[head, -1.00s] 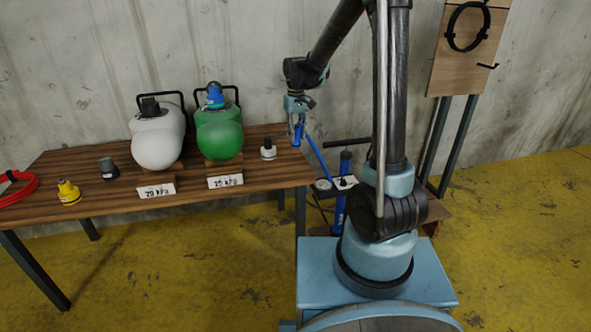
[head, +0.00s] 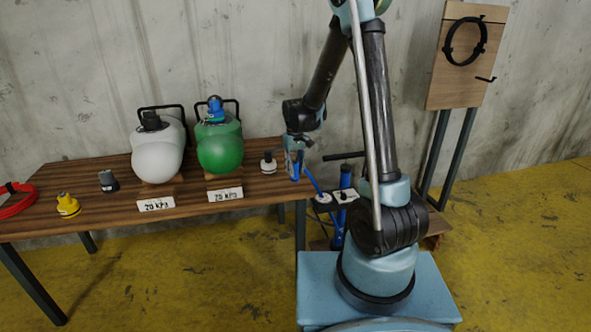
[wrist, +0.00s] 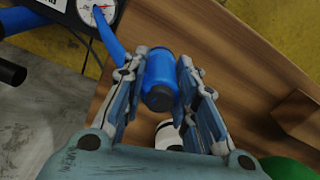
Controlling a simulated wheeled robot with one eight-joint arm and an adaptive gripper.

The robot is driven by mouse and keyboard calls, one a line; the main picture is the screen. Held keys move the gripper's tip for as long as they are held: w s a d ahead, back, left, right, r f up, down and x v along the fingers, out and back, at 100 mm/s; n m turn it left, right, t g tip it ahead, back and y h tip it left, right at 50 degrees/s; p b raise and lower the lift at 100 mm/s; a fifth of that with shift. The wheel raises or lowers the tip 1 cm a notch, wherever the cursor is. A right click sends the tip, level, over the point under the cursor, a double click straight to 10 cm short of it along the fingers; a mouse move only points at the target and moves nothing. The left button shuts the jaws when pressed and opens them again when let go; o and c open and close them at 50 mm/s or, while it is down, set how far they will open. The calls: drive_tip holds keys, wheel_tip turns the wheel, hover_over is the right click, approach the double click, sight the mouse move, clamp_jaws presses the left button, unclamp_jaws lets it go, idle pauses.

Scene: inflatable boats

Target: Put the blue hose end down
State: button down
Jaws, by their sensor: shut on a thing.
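The blue hose end (wrist: 159,80) is a blue cylinder with a dark tip, between the fingers of my gripper (wrist: 160,85) in the wrist view. My gripper is shut on it. In the head view my gripper (head: 295,172) is at the right end of the wooden table (head: 110,205), low near the tabletop. The blue hose (head: 312,182) runs from it down to the right, to the pump (head: 345,178) with its gauge. Whether the hose end touches the table cannot be told.
A white and black valve cap (head: 268,164) stands just left of my gripper. A green boat tube (head: 220,152) with a blue cap and a white tube (head: 157,158) stand further left. A yellow cap (head: 67,205), a dark cap (head: 108,181) and a red coil (head: 15,203) lie beyond.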

drive_tip(key=shift+f, duration=0.1)
drive_tip(key=c, duration=1.3)
unclamp_jaws()
